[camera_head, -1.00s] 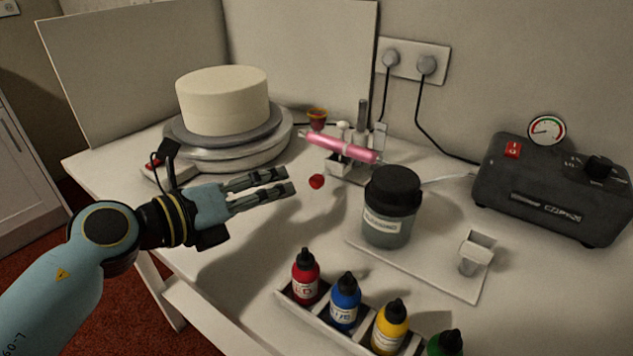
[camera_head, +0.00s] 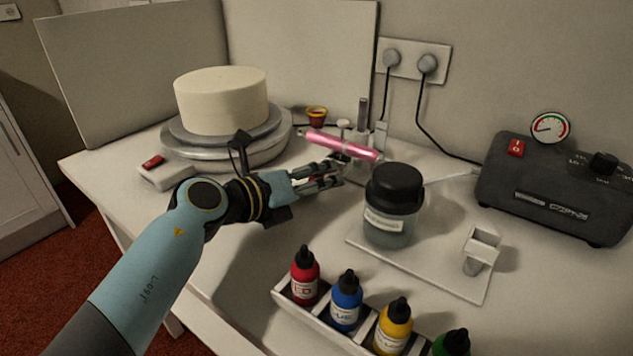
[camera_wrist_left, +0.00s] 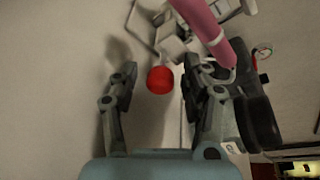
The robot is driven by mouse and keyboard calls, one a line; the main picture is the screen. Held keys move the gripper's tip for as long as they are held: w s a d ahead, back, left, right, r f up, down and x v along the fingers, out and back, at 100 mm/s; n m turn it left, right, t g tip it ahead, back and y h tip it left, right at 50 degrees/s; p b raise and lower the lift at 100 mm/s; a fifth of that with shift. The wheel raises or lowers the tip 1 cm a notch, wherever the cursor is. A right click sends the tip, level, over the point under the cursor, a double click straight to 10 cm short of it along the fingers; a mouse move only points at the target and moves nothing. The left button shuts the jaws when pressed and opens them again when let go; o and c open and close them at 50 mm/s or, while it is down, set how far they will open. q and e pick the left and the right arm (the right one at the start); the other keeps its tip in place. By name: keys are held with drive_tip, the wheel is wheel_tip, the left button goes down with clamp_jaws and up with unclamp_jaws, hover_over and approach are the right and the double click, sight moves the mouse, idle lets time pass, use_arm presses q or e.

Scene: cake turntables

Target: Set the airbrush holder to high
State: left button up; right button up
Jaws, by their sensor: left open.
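The airbrush holder (camera_head: 362,116) stands at the back of the table, a grey post with a bracket carrying the pink airbrush (camera_head: 342,146), which lies tilted. In the left wrist view the airbrush (camera_wrist_left: 204,22) crosses the top right and the pale holder (camera_wrist_left: 172,40) shows behind it. A round red knob (camera_wrist_left: 160,80) shows between my left gripper's (camera_wrist_left: 163,75) two spread fingers, with gaps on both sides. In the head view my left gripper (camera_head: 338,174) is open in front of the holder, hiding most of its base and knob. My right gripper is not in view.
A dark-lidded jar (camera_head: 390,215) stands on a white board (camera_head: 440,274) just right of my left gripper. The cake (camera_head: 221,100) on its turntable (camera_head: 225,152) is behind left. Colour bottles (camera_head: 345,302) stand in front. A black compressor (camera_head: 550,190) is at right.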

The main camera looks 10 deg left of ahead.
use_arm(q)
clamp_jaws()
drive_tip(key=shift+r, duration=0.1)
idle(0.3)
wheel_tip(320, 180, up, 5)
drive_tip(key=p, duration=0.5)
drive_tip(key=shift+w+p, duration=0.1)
drive_tip(key=shift+p, duration=0.25)
drive_tip(key=shift+c, duration=1.3)
unclamp_jaws()
drive_tip(key=shift+o, duration=1.3)
